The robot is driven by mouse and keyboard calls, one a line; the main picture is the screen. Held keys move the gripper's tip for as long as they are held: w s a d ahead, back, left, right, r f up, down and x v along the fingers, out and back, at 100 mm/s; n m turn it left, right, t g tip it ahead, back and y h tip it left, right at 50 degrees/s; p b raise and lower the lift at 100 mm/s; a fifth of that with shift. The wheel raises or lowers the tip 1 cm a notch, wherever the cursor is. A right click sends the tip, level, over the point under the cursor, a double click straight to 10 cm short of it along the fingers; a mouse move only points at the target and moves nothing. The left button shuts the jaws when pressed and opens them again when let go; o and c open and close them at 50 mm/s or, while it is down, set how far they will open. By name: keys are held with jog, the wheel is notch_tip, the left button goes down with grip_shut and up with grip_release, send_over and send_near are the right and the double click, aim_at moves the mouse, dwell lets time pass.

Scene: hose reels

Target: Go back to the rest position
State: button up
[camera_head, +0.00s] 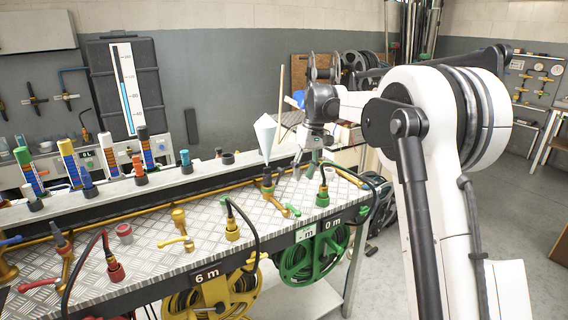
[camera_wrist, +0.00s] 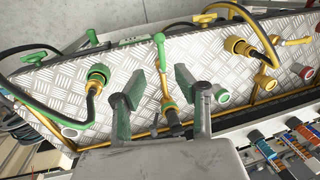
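My gripper (camera_head: 308,162) is above the right end of the metal-plated bench (camera_head: 150,240). In the wrist view its two fingers (camera_wrist: 158,84) stand apart with nothing held between them. A brass valve with a green handle (camera_wrist: 161,55) shows in the gap beyond the fingers. In the head view a valve with a green-tipped handle (camera_head: 280,207) lies below and left of the gripper. A pale cone (camera_head: 264,135) stands point down above that valve's fitting. A green-and-brass hose connector (camera_head: 322,196) is just below the gripper.
A green hose reel (camera_head: 312,258) and a yellow one (camera_head: 212,292) hang under the bench front. Black hoses arch over its edge. A rail (camera_head: 130,188) with coloured fittings runs along the back. Open floor (camera_head: 545,230) lies to the right.

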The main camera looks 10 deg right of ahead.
jog(key=s+a+r+m+t+h, duration=0.15)
jog(key=s+r, duration=0.25)
jog(key=s, duration=0.7)
jog(key=s+r+m+t, duration=0.15)
jog(key=s+r, duration=0.25)
jog(key=s, duration=0.6)
jog(key=s+f+t, duration=0.2)
jog(key=s+f, duration=0.2)
jog(key=s, duration=0.6)
jog(key=s+f+m+t, duration=0.1)
jog(key=s+f+t, duration=0.2)
jog(key=s, duration=0.8)
notch_tip(320, 180, down, 2)
jog(key=shift+d+f, duration=0.1)
jog(key=shift+d, duration=0.1)
